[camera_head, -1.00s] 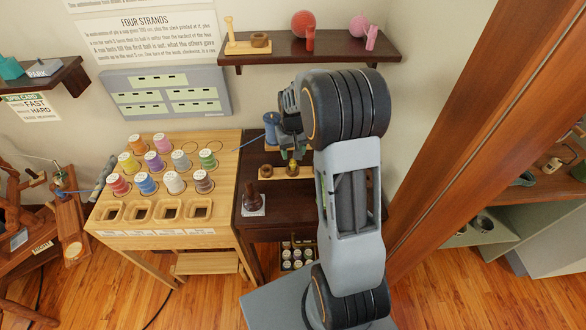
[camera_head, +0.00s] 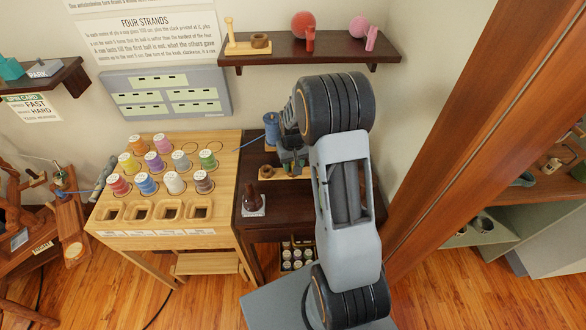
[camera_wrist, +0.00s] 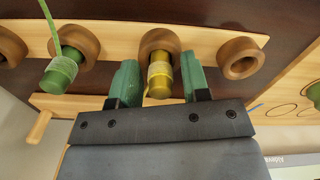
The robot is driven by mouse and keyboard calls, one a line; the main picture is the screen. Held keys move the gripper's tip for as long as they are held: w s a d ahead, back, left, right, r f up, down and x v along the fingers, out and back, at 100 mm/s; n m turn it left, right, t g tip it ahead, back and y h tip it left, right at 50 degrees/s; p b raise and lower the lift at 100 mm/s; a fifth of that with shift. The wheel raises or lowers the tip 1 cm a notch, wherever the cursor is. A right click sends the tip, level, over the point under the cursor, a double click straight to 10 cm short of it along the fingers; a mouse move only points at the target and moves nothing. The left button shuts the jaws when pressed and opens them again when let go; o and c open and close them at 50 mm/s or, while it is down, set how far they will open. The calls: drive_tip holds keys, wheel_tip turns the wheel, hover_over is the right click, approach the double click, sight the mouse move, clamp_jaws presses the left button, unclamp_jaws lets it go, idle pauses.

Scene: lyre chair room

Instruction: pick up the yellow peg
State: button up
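The yellow peg (camera_wrist: 160,72) stands in the middle wooden ring (camera_wrist: 158,40) of a light wood rack (camera_wrist: 115,35), with a pale band around it. My gripper (camera_wrist: 160,84) is open, with one green finger on each side of the peg and a small gap showing on both sides. In the head view my gripper (camera_head: 292,163) is low over the rack (camera_head: 268,178) on the dark table and hides the peg.
A green peg (camera_wrist: 66,60) with thread stands in the ring to the left, and an empty ring (camera_wrist: 240,58) is to the right. A blue spool (camera_head: 271,126) stands behind the rack. A dark brown object (camera_head: 251,196) is in front. A spool table (camera_head: 220,200) adjoins on the left.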

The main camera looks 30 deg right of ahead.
clamp_jaws()
drive_tip(key=shift+r, duration=0.15)
